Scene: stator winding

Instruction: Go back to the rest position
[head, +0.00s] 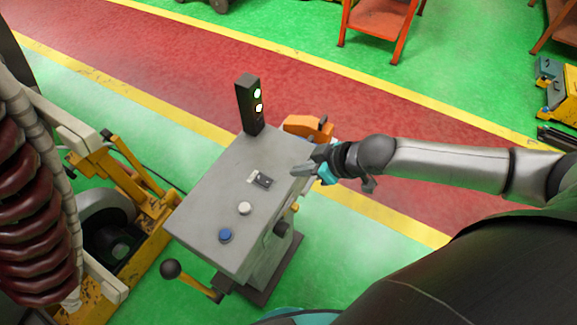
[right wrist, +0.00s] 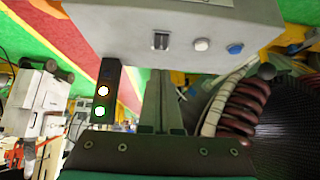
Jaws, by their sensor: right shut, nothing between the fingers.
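My right gripper (head: 300,171) is beside the upper right edge of a grey control box (head: 205,205), its fingers pointing toward the box top. Its fingers also show in the right wrist view (right wrist: 161,98), shut with nothing between them. Whether it touches the box I cannot tell. The box top carries a small switch (head: 261,180), a white button (head: 245,208) and a blue button (head: 225,235). My left gripper is not in view.
A black light post (head: 247,108) with two lit lamps stands at the box's back corner. A ball-ended lever (head: 171,268) sticks out at its lower left. A yellow machine with dark red coils (head: 28,220) is at left. An orange part (head: 305,127) is behind the box.

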